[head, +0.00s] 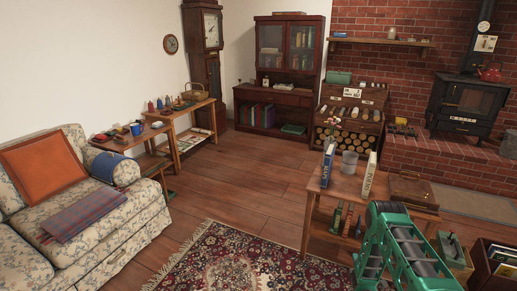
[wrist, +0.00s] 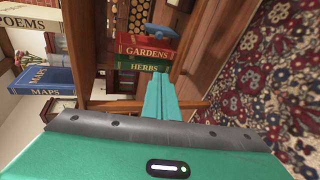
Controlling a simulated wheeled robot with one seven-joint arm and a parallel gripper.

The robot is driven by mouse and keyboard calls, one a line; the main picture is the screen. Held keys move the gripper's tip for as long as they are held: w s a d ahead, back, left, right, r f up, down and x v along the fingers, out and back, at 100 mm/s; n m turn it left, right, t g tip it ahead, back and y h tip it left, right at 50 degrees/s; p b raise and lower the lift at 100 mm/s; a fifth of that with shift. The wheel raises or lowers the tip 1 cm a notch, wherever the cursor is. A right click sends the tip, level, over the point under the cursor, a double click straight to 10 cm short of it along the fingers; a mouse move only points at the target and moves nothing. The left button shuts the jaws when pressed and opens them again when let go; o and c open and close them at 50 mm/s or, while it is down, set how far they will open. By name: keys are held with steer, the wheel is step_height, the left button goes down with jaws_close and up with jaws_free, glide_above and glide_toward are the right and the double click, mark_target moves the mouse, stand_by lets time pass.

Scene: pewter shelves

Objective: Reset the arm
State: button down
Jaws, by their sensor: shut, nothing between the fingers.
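My gripper (wrist: 158,92) shows in the wrist view as two teal fingers pressed together, shut and empty. The fingers point toward the red GARDENS book (wrist: 146,46) and green HERBS book (wrist: 138,66), with no clear contact. My green and grey arm (head: 405,245) is folded at the lower right of the head view, in front of the small wooden table (head: 340,182). I cannot make out the fingertips in the head view.
A record crate (head: 492,265) stands at the right. The patterned rug (head: 235,262) and floor to the left are open.

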steer(key=w+d+r+m+g+h, duration=0.1)
steer(key=w+d+r+m+g, duration=0.2)
steer(key=r, duration=0.7)
steer(key=d+r+m+g+h, duration=0.1)
steer(key=d+r+m, duration=0.3)
steer(key=r, duration=0.6)
steer(key=s+d+r+m+g, duration=0.2)
steer(key=s+r, duration=0.3)
steer(key=r, duration=0.4)
steer(key=s+d+r+m+g, duration=0.1)
steer(key=s+r+m+g, duration=0.15)
steer(key=s+r, duration=0.5)
steer(key=s+a+r+m+g+y, duration=0.1)
steer(key=s+a+r+m, duration=0.15)
steer(key=s+r, duration=0.55)
steer(key=s+a+r+m+g+y, duration=0.1)
steer(key=s+a+r+m+g, duration=0.15)
steer(key=s+r, duration=0.55)
steer(key=s+a+r+m+y, duration=0.1)
steer(key=s+a+m, duration=0.1)
steer(key=s, duration=0.6)
steer(key=s+a+r+m+g+y, duration=0.1)
steer(key=s+a, duration=0.4)
steer(key=s, duration=0.4)
steer(key=s+a+r+m+g+y, duration=0.1)
steer(key=s+a+m, duration=0.1)
steer(key=s, duration=0.7)
steer(key=shift+s+a+m+y, duration=0.2)
steer(key=shift+a+m+y, duration=0.2)
steer(key=shift+a, duration=0.35)
